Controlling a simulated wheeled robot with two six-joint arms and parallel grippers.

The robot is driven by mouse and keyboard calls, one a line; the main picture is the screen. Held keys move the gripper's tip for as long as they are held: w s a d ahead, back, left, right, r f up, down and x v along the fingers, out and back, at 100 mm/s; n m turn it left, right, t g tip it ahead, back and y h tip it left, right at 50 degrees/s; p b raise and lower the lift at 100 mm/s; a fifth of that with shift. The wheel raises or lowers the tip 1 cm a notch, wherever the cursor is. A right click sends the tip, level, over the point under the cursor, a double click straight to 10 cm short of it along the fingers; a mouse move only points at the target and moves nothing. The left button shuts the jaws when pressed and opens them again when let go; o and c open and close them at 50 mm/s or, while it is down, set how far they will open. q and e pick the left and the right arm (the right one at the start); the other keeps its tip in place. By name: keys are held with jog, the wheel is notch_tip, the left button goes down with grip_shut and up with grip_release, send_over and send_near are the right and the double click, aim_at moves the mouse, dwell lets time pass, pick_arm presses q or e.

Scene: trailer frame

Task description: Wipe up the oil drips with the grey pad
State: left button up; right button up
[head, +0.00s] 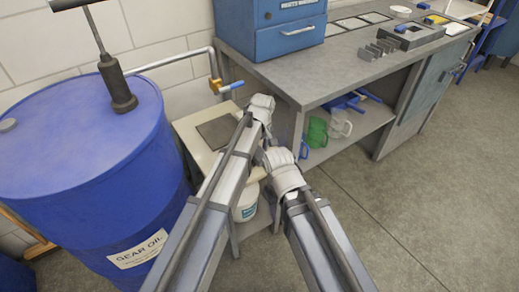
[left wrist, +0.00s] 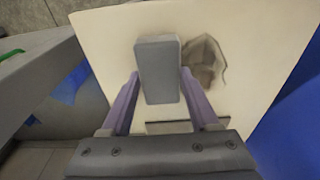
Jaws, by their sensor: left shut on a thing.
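The grey pad (left wrist: 158,72) is a small rounded block between the two purple fingers of my left gripper (left wrist: 160,85), which is shut on it. The pad is over a cream top. A dark brown oil stain (left wrist: 207,62) lies on the cream top just right of the pad, beside the right finger. I cannot tell whether the pad touches the top. In the head view the cream stand top (head: 190,122) is partly covered by my arm, and I cannot make out the pad or the stain there.
A blue gear oil drum (head: 90,170) with a hand pump (head: 117,90) stands left of the stand. A pipe with a blue-handled tap (head: 222,87) is behind. A grey workbench (head: 340,75) is to the right, with green and clear jugs (head: 318,132) on its lower shelf. A white bucket (head: 246,207) is below.

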pick_arm(q)
jog(key=shift+s+a, duration=0.45)
jog(key=shift+a, duration=0.2)
jog(key=shift+s+a, duration=0.45)
jog(key=shift+a, duration=0.2)
jog(key=shift+a, duration=0.1)
jog(key=shift+s+a+f, duration=0.1)
jog(key=shift+s+a, duration=1.05)
jog(key=shift+a, duration=0.3)
jog(key=shift+s+a, duration=0.5)
jog(key=shift+a, duration=0.25)
jog(key=shift+s+a, duration=0.5)
jog(key=shift+a, duration=0.25)
jog(key=shift+w, duration=0.15)
jog(key=shift+w+a, duration=0.3)
jog(key=shift+w, duration=0.15)
jog(key=shift+w+d, duration=0.75)
jog(key=shift+d, duration=0.2)
jog(key=shift+w+d, duration=0.35)
jog(key=shift+d, duration=0.25)
